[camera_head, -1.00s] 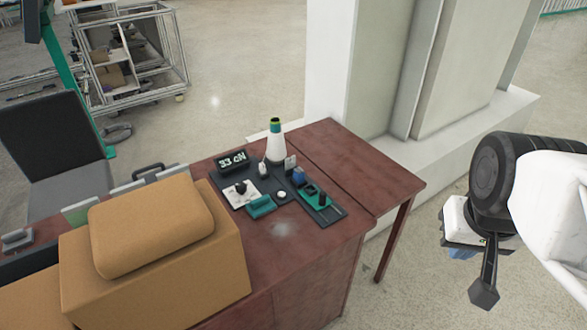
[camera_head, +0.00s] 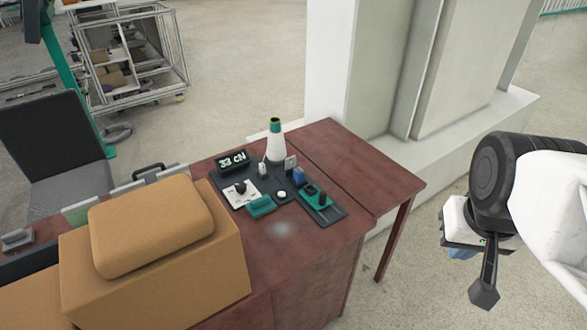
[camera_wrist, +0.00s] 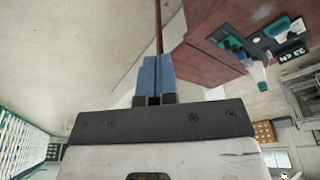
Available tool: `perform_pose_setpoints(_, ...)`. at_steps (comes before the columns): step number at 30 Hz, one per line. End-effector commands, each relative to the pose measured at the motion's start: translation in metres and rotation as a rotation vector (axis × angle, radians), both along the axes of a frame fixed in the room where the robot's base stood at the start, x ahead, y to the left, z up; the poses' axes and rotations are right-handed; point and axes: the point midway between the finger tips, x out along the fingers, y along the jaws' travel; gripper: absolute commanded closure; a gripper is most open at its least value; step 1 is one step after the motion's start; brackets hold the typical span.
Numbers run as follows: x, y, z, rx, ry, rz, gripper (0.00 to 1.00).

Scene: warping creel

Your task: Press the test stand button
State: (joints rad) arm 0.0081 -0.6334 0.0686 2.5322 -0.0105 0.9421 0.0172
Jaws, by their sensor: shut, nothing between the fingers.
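The test stand (camera_head: 242,205) is a dark plate on the brown desk, with a display reading 33 cN (camera_head: 232,160), a black knob on a white panel, green parts and a small blue part. A small round white button (camera_head: 281,194) sits on the plate, right of the green block (camera_head: 261,206). The stand also shows upside down at the upper right of the wrist view (camera_wrist: 262,45). My gripper (camera_head: 463,254) is off the desk to the right, well apart from the stand. In the wrist view its blue fingers (camera_wrist: 157,75) are together and empty.
A white and green cone (camera_head: 276,142) stands behind the stand. Tan boxes (camera_head: 160,255) fill the desk's left front. The desk (camera_head: 330,165) is clear right of the stand. A pale pillar (camera_head: 375,70) rises behind it, and a chair (camera_head: 55,140) stands left.

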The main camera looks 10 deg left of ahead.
Motion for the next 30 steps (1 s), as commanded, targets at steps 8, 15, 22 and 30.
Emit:
perform_pose_setpoints(8,0.006,0.001,0.0,-0.012,0.005,0.015,1.0)
perform_pose_setpoints(15,0.028,0.003,0.001,-0.063,0.026,0.075,1.0)
perform_pose_setpoints(22,0.064,0.011,0.0,-0.146,0.056,0.179,1.0)
perform_pose_setpoints(30,0.113,0.026,-0.005,-0.251,0.088,0.312,1.0)
